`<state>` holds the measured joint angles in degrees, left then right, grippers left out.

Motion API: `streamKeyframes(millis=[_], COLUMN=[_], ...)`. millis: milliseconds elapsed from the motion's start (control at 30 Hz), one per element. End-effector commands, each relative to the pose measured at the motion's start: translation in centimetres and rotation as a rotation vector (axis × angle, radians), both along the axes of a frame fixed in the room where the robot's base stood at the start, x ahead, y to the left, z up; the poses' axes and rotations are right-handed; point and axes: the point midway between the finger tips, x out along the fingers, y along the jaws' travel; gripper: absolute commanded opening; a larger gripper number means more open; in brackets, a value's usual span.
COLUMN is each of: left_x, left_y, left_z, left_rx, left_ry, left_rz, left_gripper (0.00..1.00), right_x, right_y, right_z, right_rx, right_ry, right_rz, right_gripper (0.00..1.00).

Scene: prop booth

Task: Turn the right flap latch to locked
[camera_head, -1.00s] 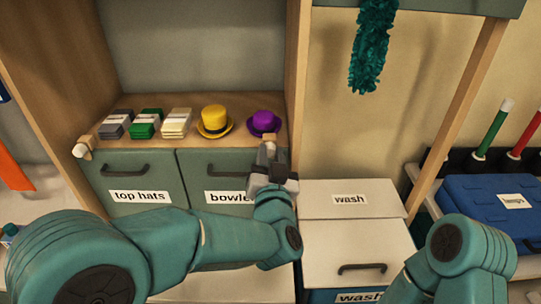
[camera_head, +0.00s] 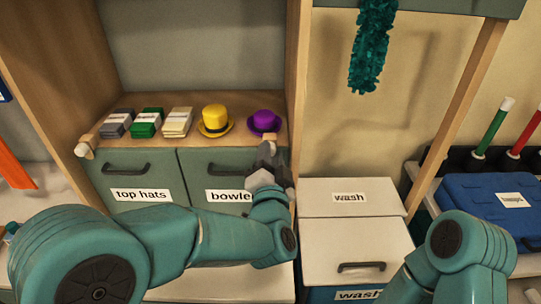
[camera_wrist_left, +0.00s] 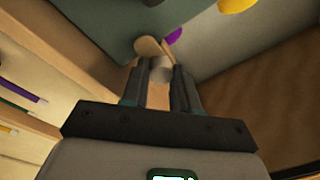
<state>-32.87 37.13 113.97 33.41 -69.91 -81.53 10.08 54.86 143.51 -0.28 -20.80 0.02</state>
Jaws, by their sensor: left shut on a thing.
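The right flap (camera_head: 195,172) is grey-green, shut, with a dark handle and a label beginning "bowle". My left gripper (camera_head: 270,154) is at its upper right corner. In the left wrist view, the fingers (camera_wrist_left: 160,82) are shut on the pale knob of the wooden right flap latch (camera_wrist_left: 148,48). In the head view my gripper hides most of this latch, so I cannot tell its exact angle there. The left flap (camera_head: 115,170), labelled "top hats", is shut, with its own wooden latch (camera_head: 84,149) at its upper left corner. My right gripper is out of view.
A purple hat (camera_head: 264,121) sits on the shelf just above my left gripper, with a yellow hat (camera_head: 215,120) and several banded stacks to its left. A wooden post (camera_head: 296,80) stands close on the right. A white "wash" box (camera_head: 355,245) is beyond it.

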Motion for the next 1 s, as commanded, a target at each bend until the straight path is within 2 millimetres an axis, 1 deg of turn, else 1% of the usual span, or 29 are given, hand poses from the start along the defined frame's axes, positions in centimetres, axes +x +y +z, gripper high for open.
streamKeyframes(millis=[300, 333, 400, 667, 767, 867, 967, 1000], left_x=[0.0, 0.0, 0.0, 0.0, -0.5, -1.9, -4.3, -5.4], left_y=[0.0, 0.0, 0.0, 0.0, 0.0, -0.1, -0.2, -0.1], left_z=[-0.2, -0.2, -0.2, -0.1, -0.2, -0.4, -0.6, -0.8], left_rx=[0.003, 0.003, 0.003, 0.001, 0.001, 0.001, 0.002, 0.001], left_ry=[0.005, 0.005, 0.004, 0.001, 0.001, 0.001, -0.001, -0.001], left_rz=[0.000, 0.000, -0.001, 0.000, -0.001, -0.004, -0.006, -0.005], left_gripper=[0.00, 0.35, 0.54, 0.54, 0.54, 0.54, 0.54, 0.54], right_x=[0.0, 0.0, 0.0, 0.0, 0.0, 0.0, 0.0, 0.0], right_y=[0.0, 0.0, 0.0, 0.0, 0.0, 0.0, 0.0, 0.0], right_z=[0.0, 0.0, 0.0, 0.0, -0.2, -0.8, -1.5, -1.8], right_rx=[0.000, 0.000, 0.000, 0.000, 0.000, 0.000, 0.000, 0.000], right_ry=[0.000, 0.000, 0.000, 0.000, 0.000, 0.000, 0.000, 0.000], right_rz=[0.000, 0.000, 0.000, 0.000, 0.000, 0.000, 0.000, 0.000], right_gripper=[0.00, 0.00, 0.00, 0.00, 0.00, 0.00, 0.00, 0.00])
